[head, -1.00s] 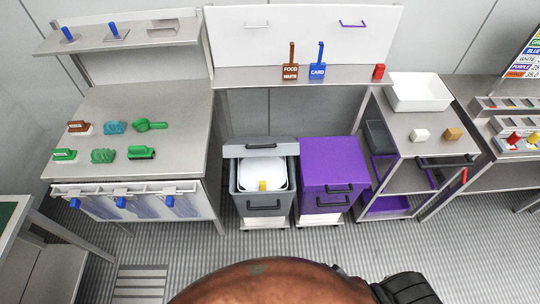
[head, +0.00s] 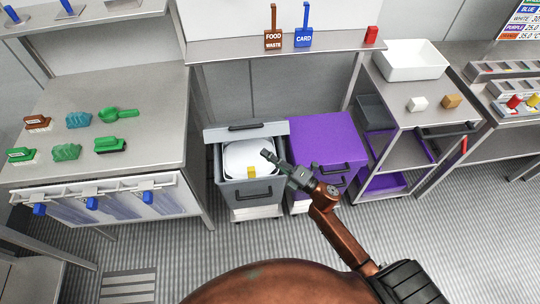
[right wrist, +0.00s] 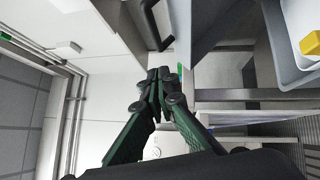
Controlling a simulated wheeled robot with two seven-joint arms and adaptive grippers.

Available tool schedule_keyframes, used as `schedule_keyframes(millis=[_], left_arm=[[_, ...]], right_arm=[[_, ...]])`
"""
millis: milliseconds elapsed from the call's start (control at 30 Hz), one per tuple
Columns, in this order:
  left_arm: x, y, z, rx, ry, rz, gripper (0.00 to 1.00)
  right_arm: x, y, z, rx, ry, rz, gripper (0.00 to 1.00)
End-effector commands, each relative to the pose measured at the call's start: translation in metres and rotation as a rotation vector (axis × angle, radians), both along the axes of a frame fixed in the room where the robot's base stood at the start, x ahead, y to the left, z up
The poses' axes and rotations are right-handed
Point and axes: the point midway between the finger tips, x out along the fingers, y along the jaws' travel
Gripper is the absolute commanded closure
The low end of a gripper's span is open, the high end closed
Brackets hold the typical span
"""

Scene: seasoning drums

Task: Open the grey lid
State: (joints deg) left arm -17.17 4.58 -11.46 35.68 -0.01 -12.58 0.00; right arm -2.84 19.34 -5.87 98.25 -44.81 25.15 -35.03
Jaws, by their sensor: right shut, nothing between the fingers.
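The grey drum (head: 232,188) stands on the floor under the shelf, left of the purple drum. Its grey lid (head: 236,131) is at the back of the rim, leaving the top uncovered. A white container (head: 243,155) and a small yellow item (head: 251,172) show inside; the yellow item also shows in the right wrist view (right wrist: 311,42). My right gripper (head: 267,155) appears over the drum's right side, shut and empty. In the right wrist view, its fingertips (right wrist: 159,78) are together below a black handle (right wrist: 151,24); I cannot tell which unit that handle belongs to. My left gripper is out of view.
The closed purple drum (head: 322,138) stands immediately right of the grey drum. A table with brushes (head: 109,145) is at left. A trolley with a white tub (head: 410,62) is at right. The floor in front is partly clear.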

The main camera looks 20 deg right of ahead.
Motion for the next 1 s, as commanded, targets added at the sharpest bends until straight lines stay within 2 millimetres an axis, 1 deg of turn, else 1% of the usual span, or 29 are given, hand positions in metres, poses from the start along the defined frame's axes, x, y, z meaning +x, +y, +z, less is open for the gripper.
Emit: schedule_keyframes(millis=[33, 133, 300, 400, 500, 700, 1000], left_arm=[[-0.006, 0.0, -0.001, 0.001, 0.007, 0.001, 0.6], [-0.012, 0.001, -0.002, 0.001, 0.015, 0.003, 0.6], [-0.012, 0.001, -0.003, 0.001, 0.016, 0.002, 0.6], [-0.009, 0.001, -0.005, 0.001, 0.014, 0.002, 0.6], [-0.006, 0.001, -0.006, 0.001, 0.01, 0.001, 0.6], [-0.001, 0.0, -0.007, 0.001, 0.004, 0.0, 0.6], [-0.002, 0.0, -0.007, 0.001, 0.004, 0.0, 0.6]], right_arm=[[0.011, 0.006, 0.002, 0.001, -0.002, 0.001, 1.0], [0.029, 0.016, 0.005, 0.003, -0.001, 0.001, 1.0], [0.057, 0.033, 0.01, 0.003, 0.001, 0.0, 1.0], [0.072, 0.026, 0.013, 0.001, 0.003, -0.001, 1.0], [0.082, 0.023, 0.015, 0.002, 0.003, -0.001, 1.0], [0.091, 0.02, 0.017, 0.003, 0.004, -0.002, 1.0], [0.091, 0.019, 0.018, 0.004, 0.004, -0.001, 1.0]])
